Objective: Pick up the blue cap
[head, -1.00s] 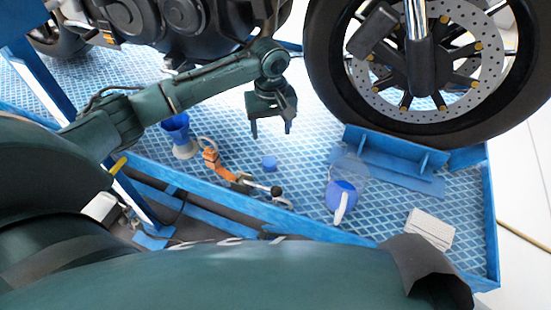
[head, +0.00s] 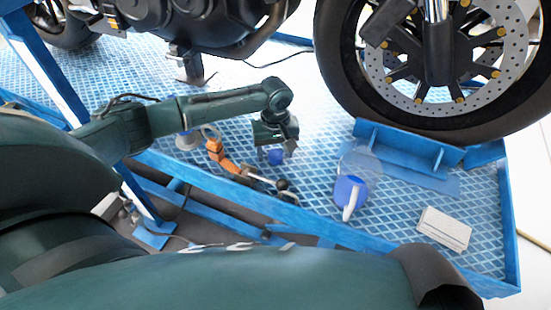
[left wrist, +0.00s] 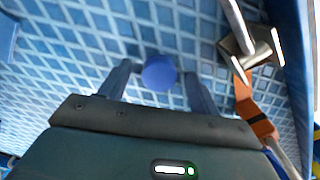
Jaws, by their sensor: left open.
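The blue cap (head: 275,157) is a small round piece on the blue lattice platform, partly hidden by my left gripper (head: 276,154) in the head view. In the left wrist view the cap (left wrist: 159,73) sits between the two fingertips of my left gripper (left wrist: 160,82), close to them. The fingers are spread apart, one on each side, and a gap shows between the cap and each finger. I cannot tell the exact height of the fingers over the platform. My right gripper is not in view.
An orange-handled tool (head: 217,153) lies left of the cap, with a metal end (left wrist: 250,48) in the wrist view. A blue and white jug (head: 350,192) and a pale block (head: 444,230) stand to the right. The wheel (head: 440,70) and blue chock (head: 410,150) are behind.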

